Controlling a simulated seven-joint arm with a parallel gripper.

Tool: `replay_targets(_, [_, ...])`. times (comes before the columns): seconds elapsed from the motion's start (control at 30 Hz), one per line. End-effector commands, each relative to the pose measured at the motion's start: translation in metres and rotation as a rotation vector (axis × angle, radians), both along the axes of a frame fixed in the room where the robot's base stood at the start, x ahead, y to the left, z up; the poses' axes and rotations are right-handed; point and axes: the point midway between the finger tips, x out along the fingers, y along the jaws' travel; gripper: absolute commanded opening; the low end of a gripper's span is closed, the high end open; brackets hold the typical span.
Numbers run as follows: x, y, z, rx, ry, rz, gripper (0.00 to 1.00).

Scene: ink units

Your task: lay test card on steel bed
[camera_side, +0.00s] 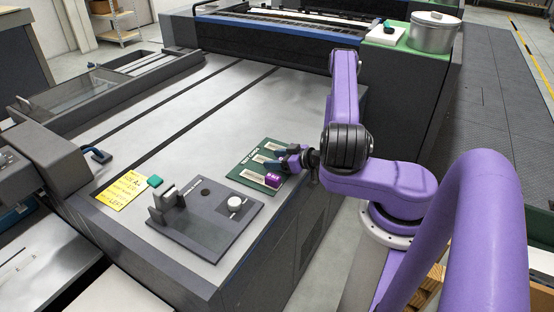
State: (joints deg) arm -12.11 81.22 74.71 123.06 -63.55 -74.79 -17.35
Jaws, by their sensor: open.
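The steel bed (200,125) is a wide, flat grey surface crossed by dark strips. Near its right edge lies a dark green holder (243,174) with white lettering. Pale test cards (250,178) lie on it. A small purple piece with light lettering (273,181) is at the front right of the holder, at the end of one pale card. My gripper (279,158) is open, low over the holder's right side, just behind the purple piece. It hides part of the holder, and I cannot tell whether its fingers touch anything.
In front stands a dark grey fixture (213,222) with a white knob (235,203), a round hole and an upright block (166,197). The middle of the bed is clear.

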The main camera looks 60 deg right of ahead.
Motion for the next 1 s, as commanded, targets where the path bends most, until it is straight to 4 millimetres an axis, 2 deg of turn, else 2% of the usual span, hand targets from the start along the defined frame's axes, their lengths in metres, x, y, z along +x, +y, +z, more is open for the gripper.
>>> replay_targets(0.17, [-0.002, 0.0, 0.004, 0.0, 0.0, -0.002, 0.61])
replay_targets(0.27, [-0.014, -0.002, 0.008, 0.002, 0.002, -0.005, 0.61])
replay_targets(0.7, [-0.091, -0.002, 0.04, 0.001, 0.0, -0.008, 0.61])
replay_targets(1.0, [-0.111, 0.0, 0.048, 0.001, 0.0, 0.0, 0.62])
